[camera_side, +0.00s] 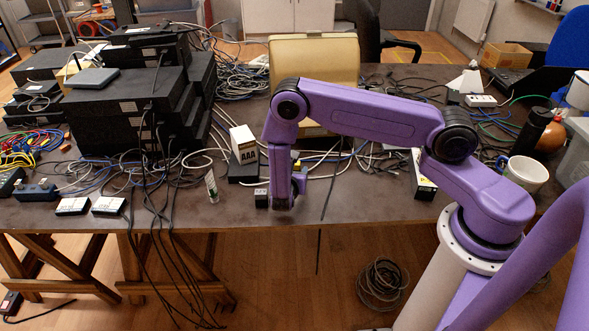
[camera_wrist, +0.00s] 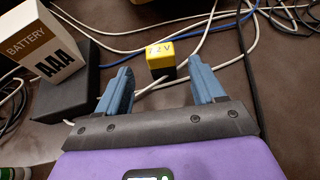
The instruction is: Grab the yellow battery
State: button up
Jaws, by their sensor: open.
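The yellow battery (camera_wrist: 160,52) is a small block with a yellow top, a dark lower part and a printed label that seems to end in "2V". In the wrist view it stands upright on the dark table, ahead of my gripper (camera_wrist: 162,80) and between the lines of its two blue-grey fingers. The fingers are apart, with nothing held between them. In the side view my gripper (camera_side: 282,204) points down near the table's front edge.
White and blue cables run behind the battery. Stacked black equipment (camera_side: 125,105) fills the table's left.

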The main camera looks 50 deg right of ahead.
jog(key=shift+x, duration=3.7)
jog(key=shift+s+d+r, duration=0.1)
jog(key=c, duration=1.1)
